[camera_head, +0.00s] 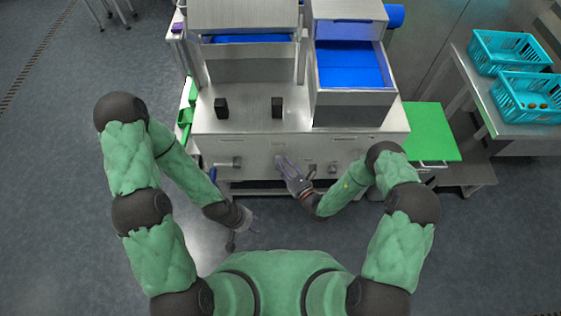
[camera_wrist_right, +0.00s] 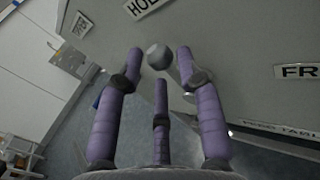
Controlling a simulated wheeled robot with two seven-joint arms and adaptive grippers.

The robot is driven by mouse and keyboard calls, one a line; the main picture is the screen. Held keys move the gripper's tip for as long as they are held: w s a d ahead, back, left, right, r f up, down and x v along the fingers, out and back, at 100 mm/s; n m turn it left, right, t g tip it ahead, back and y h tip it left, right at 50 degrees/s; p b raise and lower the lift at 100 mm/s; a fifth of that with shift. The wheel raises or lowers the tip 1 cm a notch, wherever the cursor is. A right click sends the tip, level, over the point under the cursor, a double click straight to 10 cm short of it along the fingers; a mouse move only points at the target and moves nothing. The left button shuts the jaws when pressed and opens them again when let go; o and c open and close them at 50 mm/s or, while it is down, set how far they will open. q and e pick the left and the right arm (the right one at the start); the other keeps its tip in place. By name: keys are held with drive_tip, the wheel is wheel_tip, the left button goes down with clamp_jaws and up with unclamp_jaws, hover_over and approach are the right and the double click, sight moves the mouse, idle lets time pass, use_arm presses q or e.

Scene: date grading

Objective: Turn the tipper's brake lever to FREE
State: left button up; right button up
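In the right wrist view a grey ball knob (camera_wrist_right: 158,57), which looks like the brake lever's end, stands out from a grey panel (camera_wrist_right: 235,65). It is nearer a label reading "HOL" (camera_wrist_right: 146,6), cut by the frame, than a label reading "FR" (camera_wrist_right: 298,71) at the right edge. My right gripper (camera_wrist_right: 159,65) has its purple fingers spread around the knob, with a gap at the left finger. In the head view this gripper (camera_head: 284,165) is at the machine's front panel and hides the knob. My left gripper (camera_head: 243,218) hangs below the panel, too small to read.
The steel machine (camera_head: 250,150) carries two blue-lined hoppers and two black blocks. Another grey fitting (camera_head: 230,162) is at the panel's left, with small controls to the right. A green board (camera_head: 430,132) and a table with turquoise crates (camera_head: 510,50) stand right.

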drive_tip(key=shift+x, duration=1.15)
